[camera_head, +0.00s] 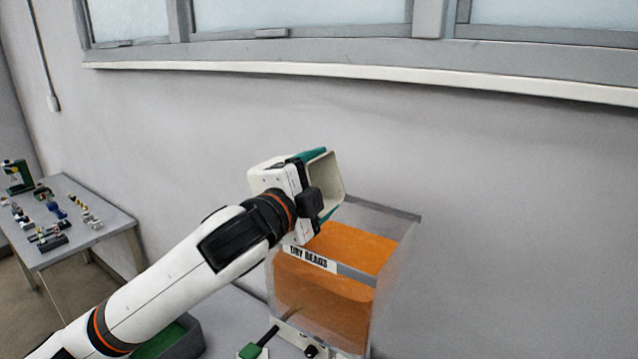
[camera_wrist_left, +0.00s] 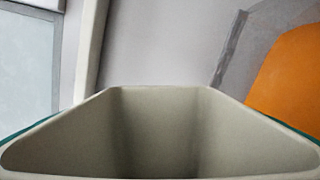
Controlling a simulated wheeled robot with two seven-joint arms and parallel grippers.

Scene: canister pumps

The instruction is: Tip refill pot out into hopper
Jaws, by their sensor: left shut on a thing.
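The refill pot (camera_head: 327,178) is a pale, square-mouthed pot. In the left wrist view the pot's inside (camera_wrist_left: 160,135) looks bare, with no beads visible. The hopper's beads also show in the left wrist view (camera_wrist_left: 290,75). My right gripper is not in view.
A grey bin with a green inside (camera_head: 165,340) stands left of the hopper. A green-handled part (camera_head: 258,345) sits at the hopper's front base. A side table (camera_head: 75,240) with small parts stands far left. A wall with a window ledge (camera_head: 350,72) is behind.

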